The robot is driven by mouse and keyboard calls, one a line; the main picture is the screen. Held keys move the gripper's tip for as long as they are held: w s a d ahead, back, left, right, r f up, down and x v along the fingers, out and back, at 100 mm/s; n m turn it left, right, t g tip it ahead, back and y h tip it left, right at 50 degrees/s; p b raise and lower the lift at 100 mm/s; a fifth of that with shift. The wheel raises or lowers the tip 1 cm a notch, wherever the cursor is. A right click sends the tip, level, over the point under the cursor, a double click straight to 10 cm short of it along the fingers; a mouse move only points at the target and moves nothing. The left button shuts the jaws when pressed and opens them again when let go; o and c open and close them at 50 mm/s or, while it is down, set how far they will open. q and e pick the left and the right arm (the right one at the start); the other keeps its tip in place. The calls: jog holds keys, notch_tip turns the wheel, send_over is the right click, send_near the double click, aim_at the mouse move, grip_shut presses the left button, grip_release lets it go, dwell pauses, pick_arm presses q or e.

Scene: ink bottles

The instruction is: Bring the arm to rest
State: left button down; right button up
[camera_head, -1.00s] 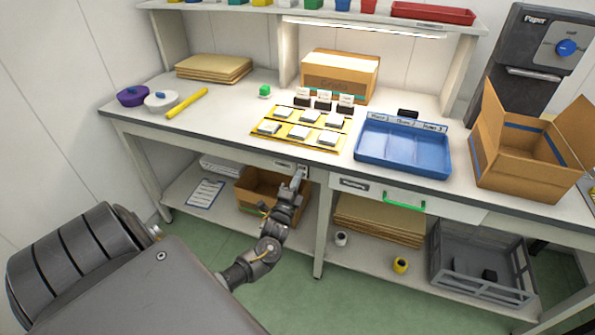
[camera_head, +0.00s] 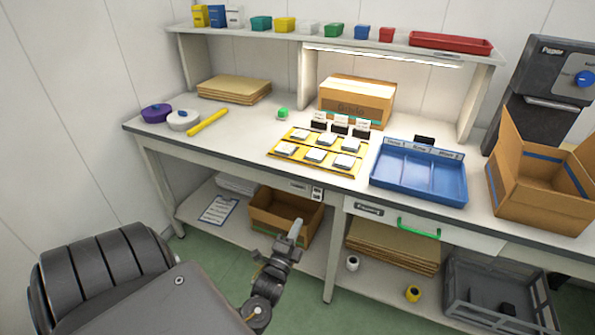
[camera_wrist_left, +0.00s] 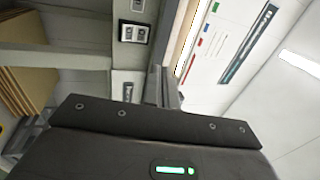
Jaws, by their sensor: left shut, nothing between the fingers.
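My left gripper (camera_head: 297,232) shows in the head view in front of the workbench, below the table top and near the open cardboard box on the lower shelf. Its fingers are together and hold nothing. In the left wrist view the closed fingers (camera_wrist_left: 163,88) point toward the bench front, with a small switch panel (camera_wrist_left: 132,33) just ahead to the left. My right gripper is in neither view.
The workbench (camera_head: 235,140) carries a yellow mat (camera_head: 275,153) with several white pieces, a blue tray (camera_head: 418,192) and an open carton (camera_head: 540,190). An open box (camera_head: 262,213) and a grey crate (camera_head: 460,293) stand on the lower shelf. Green floor lies in front.

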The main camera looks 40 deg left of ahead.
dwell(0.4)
pick_arm(q)
jog(key=s+d+f+n+g+h, duration=0.1)
jog(key=s+f+n+g+h, duration=0.15)
jog(key=f, duration=0.75)
jog(key=s+d+f+n+g+h, duration=0.1)
jog(key=s+f+n+g, duration=0.2)
jog(key=f, duration=0.6)
jog(key=s+d+f+n+g+h, duration=0.1)
jog(key=s+d+f+n+g, duration=0.15)
jog(key=f, duration=0.75)
jog(key=s+d+f+n+g+h, duration=0.1)
jog(key=s+d+f+g, duration=0.2)
jog(key=s+f, duration=0.3)
jog(key=s+d+f+n+g+h, duration=0.1)
jog(key=s+d+f+g, duration=0.2)
jog(key=s, duration=1.2)
jog(key=s+d+f+n+g+h, duration=0.1)
jog(key=s+f+g, duration=0.3)
jog(key=s+f, duration=0.5)
jog(key=shift+s+d+f+g, duration=0.3)
jog(key=shift+s+d+f, duration=0.1)
jog(key=shift+s+d, duration=0.55)
